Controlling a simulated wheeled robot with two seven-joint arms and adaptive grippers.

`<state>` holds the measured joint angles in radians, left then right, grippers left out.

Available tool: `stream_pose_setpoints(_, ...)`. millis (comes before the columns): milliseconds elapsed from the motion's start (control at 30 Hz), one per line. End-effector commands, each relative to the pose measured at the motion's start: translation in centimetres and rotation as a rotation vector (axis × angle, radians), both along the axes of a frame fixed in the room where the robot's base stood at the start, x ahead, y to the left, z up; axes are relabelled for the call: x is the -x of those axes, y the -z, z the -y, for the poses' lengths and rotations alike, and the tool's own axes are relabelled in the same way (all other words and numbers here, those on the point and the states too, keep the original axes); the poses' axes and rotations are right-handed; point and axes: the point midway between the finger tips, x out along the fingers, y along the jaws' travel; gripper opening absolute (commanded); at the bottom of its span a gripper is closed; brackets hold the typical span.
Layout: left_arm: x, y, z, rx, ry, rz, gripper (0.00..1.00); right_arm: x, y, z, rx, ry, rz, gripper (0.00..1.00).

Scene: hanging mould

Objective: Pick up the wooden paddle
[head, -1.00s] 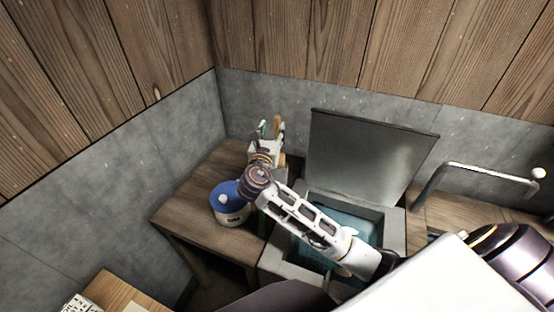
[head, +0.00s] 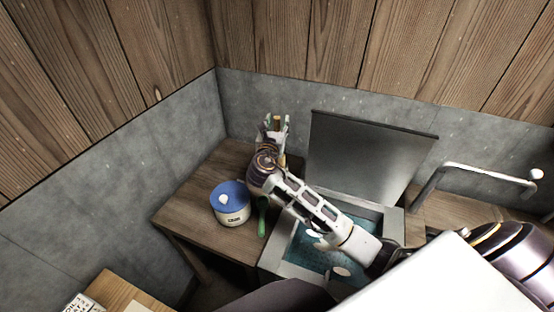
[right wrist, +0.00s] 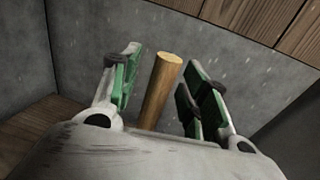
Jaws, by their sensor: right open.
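The wooden paddle shows as a light wooden handle (head: 277,121) near the back corner of the wooden table; its lower part is hidden by my right gripper. In the right wrist view the round handle (right wrist: 161,92) stands up, slightly tilted, between the green finger pads. My right gripper (head: 276,126) is open, with one finger on each side of the handle. In the right wrist view the gripper (right wrist: 165,75) shows a gap between the handle and the pads on both sides. My left gripper is not in view.
A grey vat with blue-green contents (head: 306,252) and a raised lid (head: 365,160) lies under my right arm. A bent metal bar (head: 490,172) is at right.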

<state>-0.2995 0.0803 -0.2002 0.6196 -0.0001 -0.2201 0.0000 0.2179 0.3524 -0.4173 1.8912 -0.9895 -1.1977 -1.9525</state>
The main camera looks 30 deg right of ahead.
Motion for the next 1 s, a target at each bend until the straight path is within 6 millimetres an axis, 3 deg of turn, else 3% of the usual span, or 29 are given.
stream_pose_setpoints(400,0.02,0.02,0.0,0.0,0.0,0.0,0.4,0.02,0.02,-0.03,0.0,0.0,0.0,0.44)
stream_pose_setpoints(733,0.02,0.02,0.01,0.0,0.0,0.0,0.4,0.03,0.02,-0.03,0.0,-0.001,0.0,0.01)
stream_pose_setpoints(1000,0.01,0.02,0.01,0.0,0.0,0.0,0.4,0.03,-0.06,-0.03,0.001,-0.001,0.001,0.0)
